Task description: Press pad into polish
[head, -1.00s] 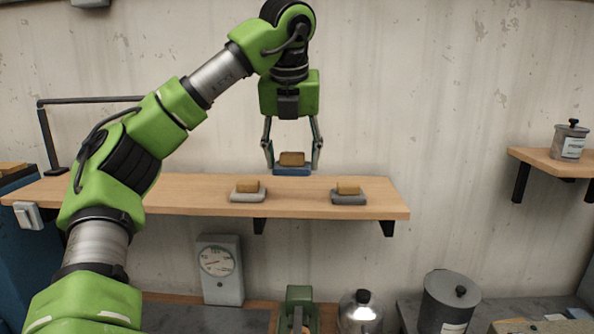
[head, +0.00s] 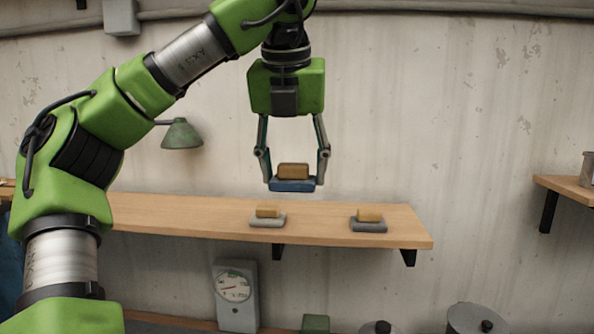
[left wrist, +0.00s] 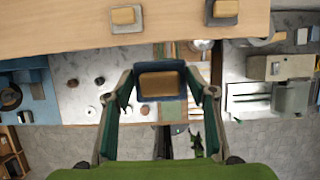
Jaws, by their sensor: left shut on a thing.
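My left gripper (head: 292,184) is shut on a pad with a blue base (head: 292,187) and a tan block (head: 293,171) on top. It holds the pad level in the air, above and clear of the wall shelf. In the left wrist view the pad (left wrist: 160,80) sits between both fingers, with the bench far below. Two similar pads rest on the shelf: one with a light grey base (head: 267,221) and one with a dark grey base (head: 369,226). I cannot make out the polish for certain. My right gripper is not in view.
The wooden shelf (head: 180,218) has free room left of the grey pads. A dial gauge (head: 235,290) hangs below it, and a green lamp (head: 182,134) is behind my arm. Lidded pots (head: 476,318) stand at the lower right. Another small shelf (head: 566,186) is at right.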

